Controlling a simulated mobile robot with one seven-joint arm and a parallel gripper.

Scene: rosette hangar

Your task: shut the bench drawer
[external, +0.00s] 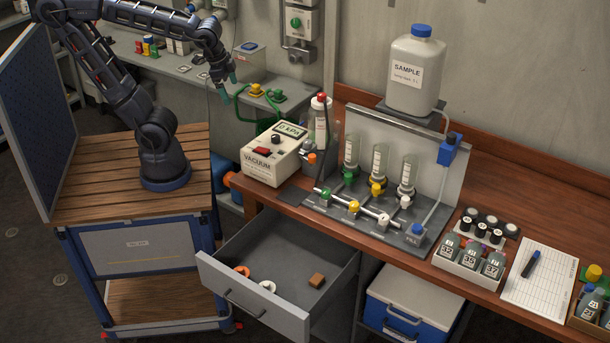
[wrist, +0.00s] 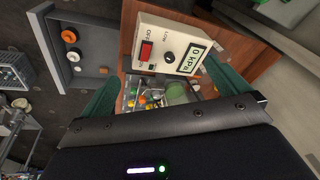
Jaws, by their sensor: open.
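The bench drawer (external: 256,307) is pulled well out from under the wooden bench in the external view. Its grey front carries a bar handle (external: 243,304). The drawer also shows at the upper left of the wrist view (wrist: 55,48). My gripper (external: 228,82) is raised at the upper left, above the back counter, away from the drawer. In the wrist view its green fingers (wrist: 155,88) are spread apart with nothing held between them.
The vacuum unit (external: 275,152) stands on the bench corner above the drawer. A manifold with clear cylinders (external: 380,190) and a sample jug (external: 413,72) is behind. A blue and white cooler (external: 410,305) sits under the bench. Floor shows between my wooden-topped cart and the drawer.

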